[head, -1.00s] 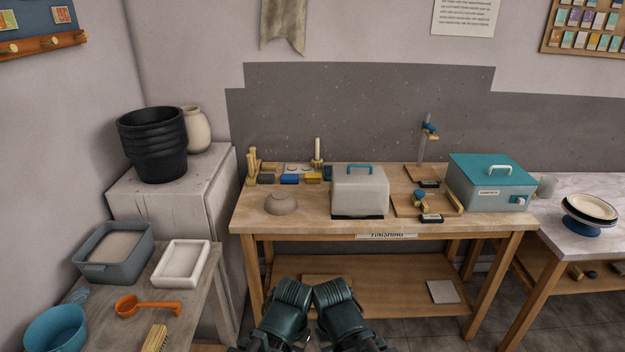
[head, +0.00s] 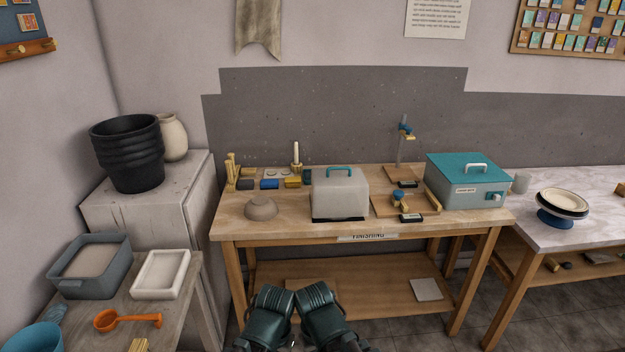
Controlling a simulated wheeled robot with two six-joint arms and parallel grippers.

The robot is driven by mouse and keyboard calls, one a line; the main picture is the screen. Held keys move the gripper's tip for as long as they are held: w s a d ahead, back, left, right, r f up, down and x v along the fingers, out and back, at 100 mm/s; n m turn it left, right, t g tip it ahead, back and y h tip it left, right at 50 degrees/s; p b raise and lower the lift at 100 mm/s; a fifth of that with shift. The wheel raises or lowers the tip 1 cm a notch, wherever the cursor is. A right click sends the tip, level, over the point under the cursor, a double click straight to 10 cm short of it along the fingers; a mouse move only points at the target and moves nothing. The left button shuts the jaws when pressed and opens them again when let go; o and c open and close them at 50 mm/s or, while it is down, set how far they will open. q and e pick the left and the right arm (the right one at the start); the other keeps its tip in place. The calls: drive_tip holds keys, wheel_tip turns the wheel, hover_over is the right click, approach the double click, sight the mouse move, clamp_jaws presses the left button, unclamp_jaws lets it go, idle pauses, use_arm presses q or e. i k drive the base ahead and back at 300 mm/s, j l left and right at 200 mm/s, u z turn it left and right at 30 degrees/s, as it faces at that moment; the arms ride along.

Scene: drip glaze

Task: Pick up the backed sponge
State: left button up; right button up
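Several small blocks lie in a row at the back left of the wooden finishing table. They include a dark block (head: 246,184), a blue block (head: 269,184) and a yellow block (head: 292,182). The backed sponge may be one of these, but they are too small to tell which. My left gripper (head: 269,312) and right gripper (head: 320,310) are side by side at the bottom of the head view, in front of the table and well short of the blocks. Their fingertips are not clear, so I cannot tell whether they are open or shut.
On the finishing table (head: 290,225) stand a grey bowl (head: 261,208), a pale box with a blue handle (head: 340,192), a wooden tray (head: 385,207) and a teal-lidded box (head: 466,180). An upright candle-like stick (head: 296,154) rises behind the blocks.

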sight(290, 182)
drive_tip(key=i+l+u, duration=0.15)
drive_tip(key=u, duration=0.75)
drive_tip(key=i+l+u, duration=0.25)
drive_tip(key=l, duration=0.15)
drive_tip(key=l+u, duration=0.2)
drive_tip(key=l, duration=0.2)
drive_tip(key=i+l+u, duration=0.25)
drive_tip(key=l, duration=0.25)
drive_tip(key=k+j, duration=0.05)
drive_tip(key=k, duration=0.05)
